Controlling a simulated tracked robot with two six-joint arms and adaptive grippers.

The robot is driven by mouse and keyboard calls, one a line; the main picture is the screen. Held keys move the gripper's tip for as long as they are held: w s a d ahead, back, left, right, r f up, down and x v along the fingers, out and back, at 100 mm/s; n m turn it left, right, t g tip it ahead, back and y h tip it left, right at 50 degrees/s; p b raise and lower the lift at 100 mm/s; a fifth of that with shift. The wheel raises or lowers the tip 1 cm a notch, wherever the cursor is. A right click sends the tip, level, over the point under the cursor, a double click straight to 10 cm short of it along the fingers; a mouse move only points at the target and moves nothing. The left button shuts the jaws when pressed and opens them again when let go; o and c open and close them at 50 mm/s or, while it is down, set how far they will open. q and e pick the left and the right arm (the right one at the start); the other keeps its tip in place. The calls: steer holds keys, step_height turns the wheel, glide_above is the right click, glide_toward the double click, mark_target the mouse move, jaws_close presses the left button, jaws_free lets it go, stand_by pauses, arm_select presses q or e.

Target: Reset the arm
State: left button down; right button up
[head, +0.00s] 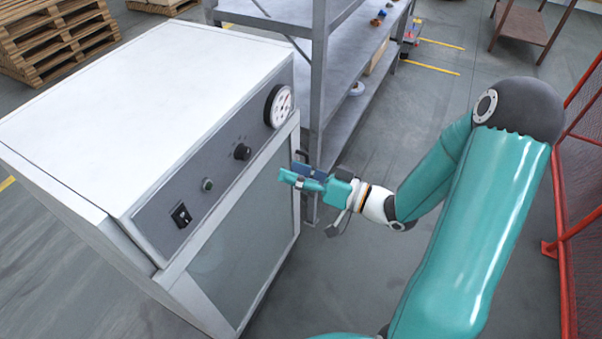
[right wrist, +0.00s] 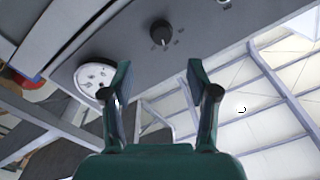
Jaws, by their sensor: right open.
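My right arm (head: 470,230) is teal and reaches in from the right in the head view. Its gripper (head: 292,174) is in front of the upper right part of a white cabinet's front, near the door's edge. In the right wrist view the two fingers of this gripper (right wrist: 160,85) stand apart with nothing between them. Beyond them show the cabinet's grey panel, a black knob (right wrist: 161,33) and a round white gauge (right wrist: 95,77). I cannot tell whether the gripper touches the cabinet. My left gripper does not show in either view.
The white cabinet (head: 130,85) has a grey control panel with a gauge (head: 281,106), a knob (head: 242,152) and a switch (head: 181,215). A grey metal shelf (head: 320,60) stands behind it. Wooden pallets (head: 55,40) are at the far left. A red fence (head: 562,240) runs along the right.

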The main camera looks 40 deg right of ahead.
steer(key=shift+s+d, duration=0.25)
steer(key=shift+s, duration=0.4)
